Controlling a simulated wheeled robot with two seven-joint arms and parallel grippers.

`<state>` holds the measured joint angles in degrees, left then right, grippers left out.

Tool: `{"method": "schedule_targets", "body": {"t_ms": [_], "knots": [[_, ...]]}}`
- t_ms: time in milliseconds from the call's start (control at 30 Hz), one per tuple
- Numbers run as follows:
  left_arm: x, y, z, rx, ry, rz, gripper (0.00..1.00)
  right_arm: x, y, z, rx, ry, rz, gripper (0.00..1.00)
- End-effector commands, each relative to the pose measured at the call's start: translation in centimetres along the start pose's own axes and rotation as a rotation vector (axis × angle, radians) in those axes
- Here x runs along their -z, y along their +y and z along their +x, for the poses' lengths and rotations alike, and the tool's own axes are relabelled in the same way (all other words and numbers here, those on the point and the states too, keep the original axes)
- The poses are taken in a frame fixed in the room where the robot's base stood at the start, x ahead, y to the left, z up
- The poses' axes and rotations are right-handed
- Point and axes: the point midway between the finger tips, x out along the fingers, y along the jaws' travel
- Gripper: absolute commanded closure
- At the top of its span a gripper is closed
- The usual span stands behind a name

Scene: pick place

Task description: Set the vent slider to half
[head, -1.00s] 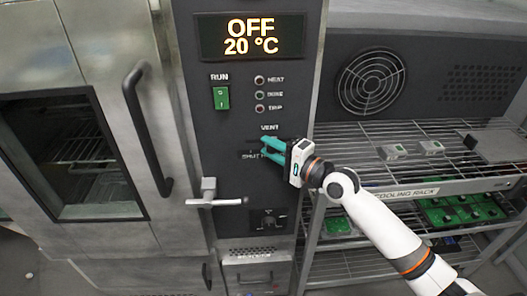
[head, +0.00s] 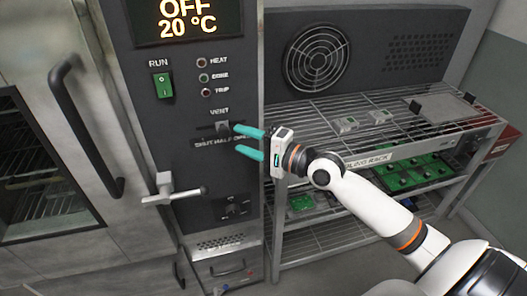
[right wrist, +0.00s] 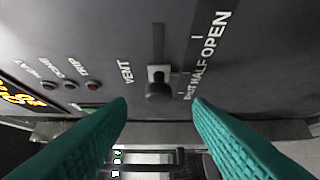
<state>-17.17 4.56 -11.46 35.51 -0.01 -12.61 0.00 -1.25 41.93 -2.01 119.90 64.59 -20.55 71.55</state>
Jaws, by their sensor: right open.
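The vent slider (head: 222,128) is a small dark knob with a light base in a horizontal slot on the dark control panel. It also shows in the right wrist view (right wrist: 158,82), near the HALF lettering; its exact alignment is hard to tell. The SHUT HALF OPEN label (right wrist: 207,58) runs beside the slot, with SHUT partly hidden by a finger. My right gripper (head: 238,140) is open and empty, just right of the slider, its teal fingers pointing at the panel. In the right wrist view the knob lies beyond and between the fingertips (right wrist: 160,105), apart from them. My left gripper is not in view.
A T-shaped door handle (head: 172,192) sticks out below left of the slider. The green RUN switch (head: 164,86) and lamps are above left. A wire cooling rack (head: 370,110) with boards stands at the right, beneath my right arm.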

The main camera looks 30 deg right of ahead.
Motion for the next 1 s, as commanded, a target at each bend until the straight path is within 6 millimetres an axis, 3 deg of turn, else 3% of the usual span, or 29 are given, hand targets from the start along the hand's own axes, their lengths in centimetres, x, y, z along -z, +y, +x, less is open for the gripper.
{"method": "schedule_targets", "body": {"t_ms": [100,333,1000], "knots": [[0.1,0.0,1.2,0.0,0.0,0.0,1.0,0.0,-0.5,-2.3,0.005,0.0,-0.002,0.53],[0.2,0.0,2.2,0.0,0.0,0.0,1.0,0.0,-0.3,-4.9,0.002,0.0,0.0,0.53],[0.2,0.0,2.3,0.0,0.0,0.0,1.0,0.0,0.0,-5.5,0.0,0.001,0.0,0.53]]}}
